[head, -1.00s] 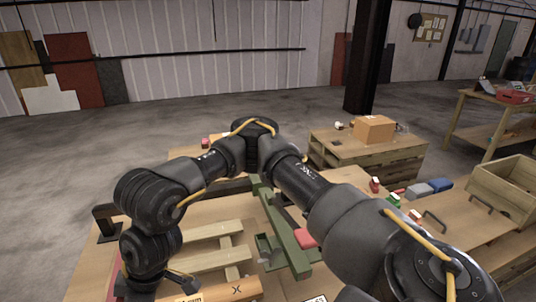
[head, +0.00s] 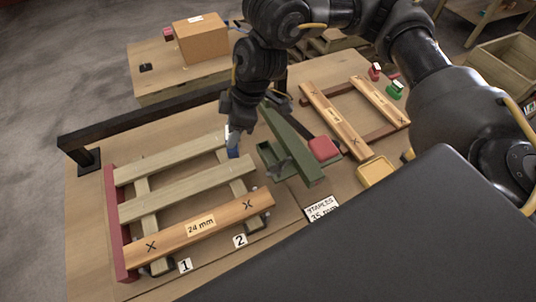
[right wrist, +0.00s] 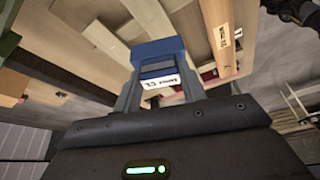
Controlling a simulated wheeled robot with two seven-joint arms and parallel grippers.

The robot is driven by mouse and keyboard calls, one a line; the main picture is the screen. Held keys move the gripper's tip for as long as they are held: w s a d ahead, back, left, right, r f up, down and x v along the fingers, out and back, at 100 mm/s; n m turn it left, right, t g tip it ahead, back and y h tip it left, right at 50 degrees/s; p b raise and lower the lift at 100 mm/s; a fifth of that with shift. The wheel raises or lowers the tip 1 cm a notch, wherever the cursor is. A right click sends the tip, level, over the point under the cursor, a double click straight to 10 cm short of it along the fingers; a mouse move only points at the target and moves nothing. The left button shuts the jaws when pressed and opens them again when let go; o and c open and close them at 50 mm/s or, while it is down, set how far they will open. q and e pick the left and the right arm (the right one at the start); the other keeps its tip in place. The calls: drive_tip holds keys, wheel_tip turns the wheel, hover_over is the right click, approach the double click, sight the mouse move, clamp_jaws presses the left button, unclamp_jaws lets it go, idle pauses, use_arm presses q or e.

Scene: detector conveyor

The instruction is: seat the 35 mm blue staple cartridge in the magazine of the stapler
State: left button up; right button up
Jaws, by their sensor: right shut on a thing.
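The blue staple cartridge (head: 233,148) is in my right gripper (head: 233,132), above the far right end of the slatted frame. In the right wrist view the cartridge (right wrist: 158,52) sits between the two grey fingers, and its white label faces the camera. The cartridge is apart from the stapler. My left gripper is out of view.
The slatted frame (head: 185,184) carries a "24 mm" board. A "STAPLES 35" card (head: 321,208) and a yellow tray (head: 377,171) lie near the stapler. A second frame (head: 352,112) is behind right, with red and green labelled blocks beyond. A dark bar (head: 150,125) edges the table.

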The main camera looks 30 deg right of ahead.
drive_tip(key=n+g, duration=0.1)
drive_tip(key=n, duration=0.1)
hover_over(264, 156)
drive_tip(key=w, duration=0.2)
drive_tip(key=s+d+n, duration=0.1)
drive_tip(key=d+n, duration=0.1)
drive_tip(key=d, duration=0.1)
drive_tip(key=shift+y, duration=0.4)
drive_tip(key=f, duration=0.9)
drive_tip(key=shift+s+a+f+b, duration=0.1)
drive_tip(key=shift+s+a+b, duration=0.1)
drive_tip(key=shift+b, duration=0.1)
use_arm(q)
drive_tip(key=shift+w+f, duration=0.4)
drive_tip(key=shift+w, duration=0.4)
use_arm(e)
drive_tip(key=shift+a, duration=0.1)
drive_tip(key=shift+f, duration=0.1)
drive_tip(key=o, duration=1)
